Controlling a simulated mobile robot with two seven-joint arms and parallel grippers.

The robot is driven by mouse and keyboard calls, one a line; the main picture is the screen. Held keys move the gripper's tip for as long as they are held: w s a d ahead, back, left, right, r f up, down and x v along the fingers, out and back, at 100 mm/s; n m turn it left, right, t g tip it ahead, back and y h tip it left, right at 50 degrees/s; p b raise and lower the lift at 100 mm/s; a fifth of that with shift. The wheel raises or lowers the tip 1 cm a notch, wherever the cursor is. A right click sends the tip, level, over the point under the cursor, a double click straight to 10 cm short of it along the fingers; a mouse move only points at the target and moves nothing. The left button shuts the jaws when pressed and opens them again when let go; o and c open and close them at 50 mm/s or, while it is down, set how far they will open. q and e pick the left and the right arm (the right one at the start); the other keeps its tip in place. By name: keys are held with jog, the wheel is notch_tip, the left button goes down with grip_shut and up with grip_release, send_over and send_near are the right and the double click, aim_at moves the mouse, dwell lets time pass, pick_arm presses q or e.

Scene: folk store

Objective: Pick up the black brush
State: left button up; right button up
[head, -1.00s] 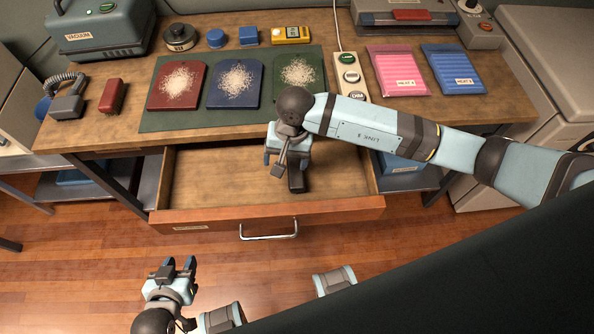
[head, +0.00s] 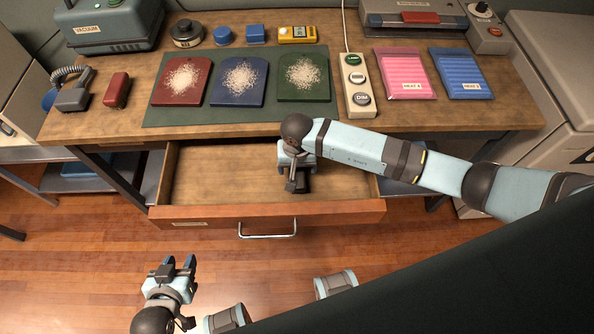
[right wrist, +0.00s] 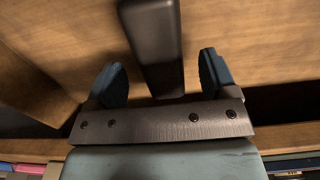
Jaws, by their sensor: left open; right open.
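The black brush (head: 303,185) lies in the open wooden drawer (head: 225,180), partly covered by my right gripper in the head view. In the right wrist view the dark brush (right wrist: 155,40) runs lengthwise between the two blue fingers, with a gap on each side. My right gripper (head: 297,170) is open, reaching down into the drawer above or around the brush. How far down the fingers are is hard to tell. My left gripper (head: 179,262) is open and empty, over the floor in front of the drawer.
The drawer's front (head: 340,212) with its metal handle (head: 267,229) stands out from the bench. On the bench lie red, blue and green boards (head: 303,78) with white grains, a switch strip (head: 355,85), and pink (head: 404,72) and blue packs. The drawer's left part is bare.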

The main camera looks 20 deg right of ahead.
aim_at(297, 172)
jog(key=shift+f, duration=1.9)
jog(key=c, duration=1)
jog(key=shift+c, duration=0.2)
jog(key=shift+w+r, duration=0.1)
